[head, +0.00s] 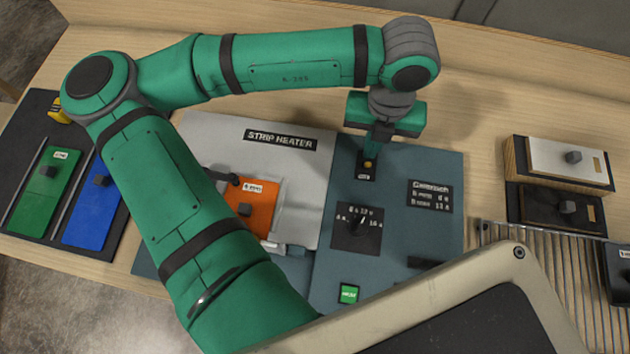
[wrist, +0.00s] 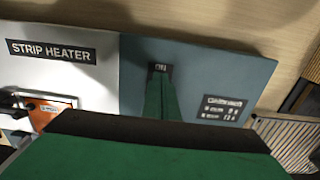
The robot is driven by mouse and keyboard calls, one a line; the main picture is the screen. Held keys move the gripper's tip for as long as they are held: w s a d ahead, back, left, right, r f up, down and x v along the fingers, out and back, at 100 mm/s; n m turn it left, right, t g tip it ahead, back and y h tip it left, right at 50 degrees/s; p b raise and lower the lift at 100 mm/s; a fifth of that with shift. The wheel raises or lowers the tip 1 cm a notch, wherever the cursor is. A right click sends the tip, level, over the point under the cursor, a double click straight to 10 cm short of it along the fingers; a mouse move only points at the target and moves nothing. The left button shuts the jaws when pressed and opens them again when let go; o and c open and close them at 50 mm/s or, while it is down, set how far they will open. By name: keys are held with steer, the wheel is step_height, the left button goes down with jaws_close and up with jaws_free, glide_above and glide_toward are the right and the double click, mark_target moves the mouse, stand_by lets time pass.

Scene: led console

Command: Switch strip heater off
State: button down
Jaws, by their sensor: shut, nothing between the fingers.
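The strip heater has a pale panel (head: 215,135) with a "STRIP HEATER" label (head: 280,139) and a blue-grey control panel (head: 440,165) to its right. A small black switch plate (head: 366,179) with an amber part (head: 368,165) sits at the top of the control panel. In the wrist view this plate reads "ON" (wrist: 160,67). My gripper (head: 371,152) is shut and empty, pointing down at the plate. Its fingers (wrist: 161,98) hide part of the plate, and I cannot tell if they touch it. Lower down are a dial (head: 357,226) and a green lit indicator (head: 348,294).
An orange piece (head: 249,205) lies on the pale panel. Green (head: 45,190) and blue (head: 92,215) pieces lie in a dark rack at the left. Black and white blocks (head: 567,160) and a slatted rack (head: 505,240) are at the right. Bare wood lies behind the console.

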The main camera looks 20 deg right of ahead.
step_height(320, 180, up, 7)
steer(key=shift+w+d, duration=0.2)
steer(key=shift+w, duration=0.15)
stand_by(0.8)
stand_by(0.6)
